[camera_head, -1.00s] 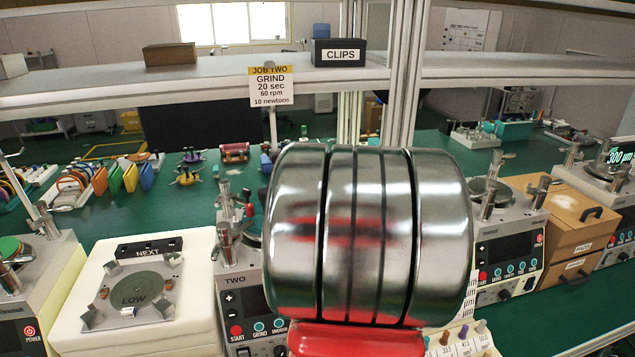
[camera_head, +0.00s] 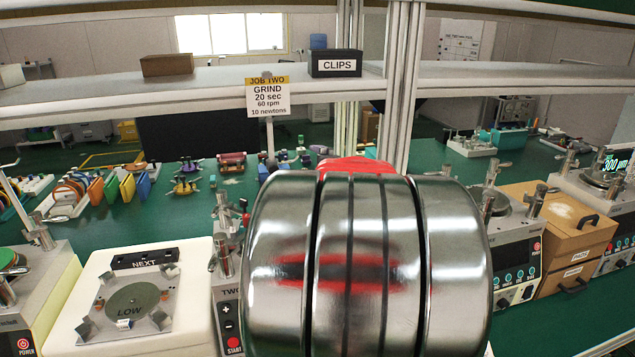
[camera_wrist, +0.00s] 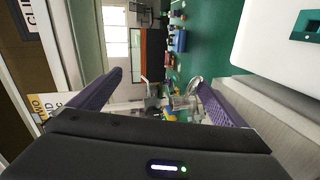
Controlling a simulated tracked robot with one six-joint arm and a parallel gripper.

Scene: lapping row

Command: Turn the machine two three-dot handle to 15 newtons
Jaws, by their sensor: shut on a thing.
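Machine two (camera_head: 229,309) stands left of centre in the head view. Its panel shows TWO and a red START button, and my own large silver and red arm link hides most of it. Metal posts (camera_head: 224,250) rise from its top left. My gripper (camera_wrist: 160,98) shows in the wrist view, its purple fingers some way apart, shut on a metal part (camera_wrist: 183,104) between them. That part looks like a handle, but it is small and its dots cannot be seen. No force readout of machine two is visible.
A JOB TWO card (camera_head: 268,97) reads 20 sec, 60 rpm, 10 newtons. A white block (camera_head: 185,335) with a LOW plate (camera_head: 133,299) stands left of machine two. A CLIPS box (camera_head: 335,63) sits on the shelf.

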